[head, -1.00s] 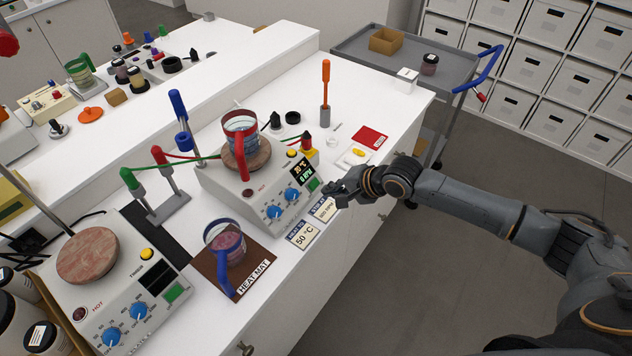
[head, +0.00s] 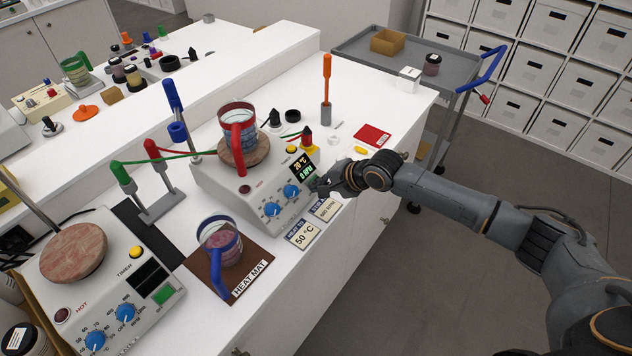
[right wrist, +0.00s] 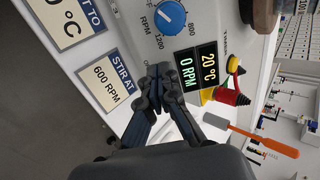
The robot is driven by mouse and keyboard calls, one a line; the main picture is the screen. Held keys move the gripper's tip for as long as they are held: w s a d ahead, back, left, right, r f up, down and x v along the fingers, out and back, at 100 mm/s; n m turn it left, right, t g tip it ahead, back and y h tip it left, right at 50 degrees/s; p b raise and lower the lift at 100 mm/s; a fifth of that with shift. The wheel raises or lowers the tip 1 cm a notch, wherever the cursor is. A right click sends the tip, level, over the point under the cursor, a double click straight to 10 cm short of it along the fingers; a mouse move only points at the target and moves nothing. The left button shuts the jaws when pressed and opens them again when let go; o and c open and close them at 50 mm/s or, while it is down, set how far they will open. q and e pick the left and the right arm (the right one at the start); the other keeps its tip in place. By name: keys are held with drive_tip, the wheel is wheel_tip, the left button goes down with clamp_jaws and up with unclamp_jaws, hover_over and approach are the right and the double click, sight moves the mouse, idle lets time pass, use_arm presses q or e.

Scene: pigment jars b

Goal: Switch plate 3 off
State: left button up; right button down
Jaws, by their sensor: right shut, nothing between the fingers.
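A white hot plate (head: 222,190) stands in the middle of the bench. A beaker with a red handle (head: 236,127) is on its round top. In the right wrist view, the fingertips (right wrist: 160,72) are between display and knob; contact is unclear. My left gripper is out of view.
Another hot plate (head: 92,312) with a green switch stands at the front left. A blue-handled beaker (head: 220,248) sits on the heat mat (head: 243,285). Cards reading 50 °C (head: 303,235) and 600 RPM (head: 326,209) lie beside the plate. An orange-handled tool (head: 327,80) stands behind.

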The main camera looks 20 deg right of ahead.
drive_tip(key=shift+w+a+f, duration=0.1)
drive_tip(key=shift+f, duration=0.1)
idle(0.3)
drive_tip(key=shift+w+a+f, duration=0.2)
drive_tip(key=shift+w+f, duration=0.05)
drive_tip(key=p+v, duration=0.4)
drive_tip(key=shift+r+p, duration=0.1)
drive_tip(key=shift+p, duration=0.3)
drive_tip(key=shift+s+d, duration=0.1)
drive_tip(key=shift+d, duration=0.05)
drive_tip(key=v, duration=1.1)
drive_tip(key=shift+s+r, duration=0.2)
drive_tip(key=shift+r, duration=0.1)
drive_tip(key=shift+d, duration=0.1)
